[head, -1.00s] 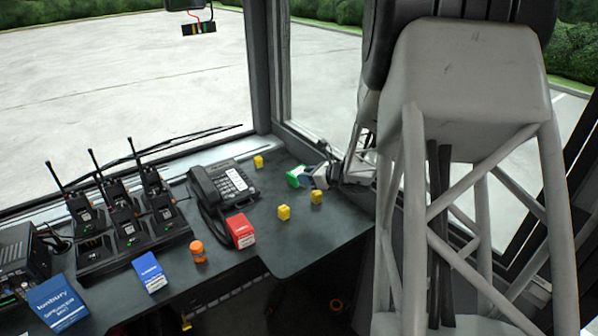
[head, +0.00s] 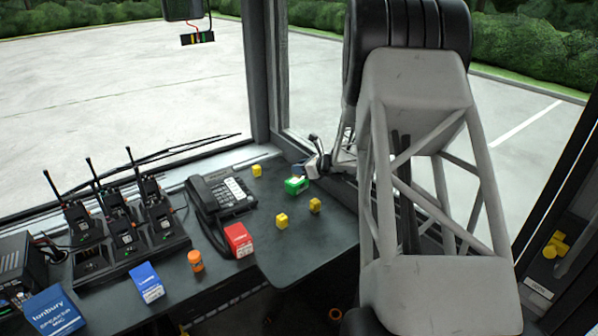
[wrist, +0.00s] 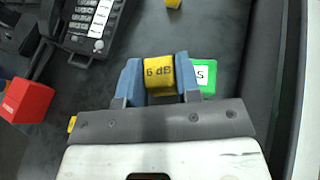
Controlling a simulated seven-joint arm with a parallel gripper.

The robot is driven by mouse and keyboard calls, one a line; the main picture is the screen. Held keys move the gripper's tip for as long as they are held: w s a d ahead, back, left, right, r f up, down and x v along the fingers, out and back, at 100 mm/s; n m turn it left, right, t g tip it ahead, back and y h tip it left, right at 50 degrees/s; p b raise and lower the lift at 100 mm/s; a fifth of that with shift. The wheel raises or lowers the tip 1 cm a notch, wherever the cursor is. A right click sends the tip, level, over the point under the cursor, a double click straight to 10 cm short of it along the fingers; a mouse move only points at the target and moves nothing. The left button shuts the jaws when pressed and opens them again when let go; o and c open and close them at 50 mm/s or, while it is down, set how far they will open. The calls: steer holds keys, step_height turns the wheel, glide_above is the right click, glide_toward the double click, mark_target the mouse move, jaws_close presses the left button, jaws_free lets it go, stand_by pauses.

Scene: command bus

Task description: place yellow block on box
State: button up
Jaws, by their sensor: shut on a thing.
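My gripper (wrist: 160,85) is shut on a yellow block (wrist: 159,72) marked "6 dB", between its two blue fingers. In the head view my gripper (head: 302,168) is above the desk at the far right, beside the window; I cannot make out the held block there. A green box (head: 297,187) sits on the desk just below my gripper; in the wrist view it (wrist: 206,74) shows partly hidden behind the right finger. A red box (head: 238,240) stands in front of the phone. I cannot tell which box the task means.
Loose yellow blocks lie on the desk: one (head: 257,170) beside the phone (head: 220,197), one (head: 282,221) near the front edge and one (head: 315,205) right of it. Blue boxes (head: 147,283), an orange jar (head: 195,260) and radios in chargers stand left.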

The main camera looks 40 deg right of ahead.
steer(key=shift+w+d+f, duration=0.1)
steer(key=shift+w+d, duration=0.4)
steer(key=shift+w, duration=0.4)
steer(key=shift+w+d+f, duration=0.1)
steer(key=shift+w+d, duration=0.4)
steer(key=shift+w, duration=0.35)
steer(key=shift+f, duration=1.75)
steer(key=shift+f, duration=0.1)
steer(key=o, duration=0.9)
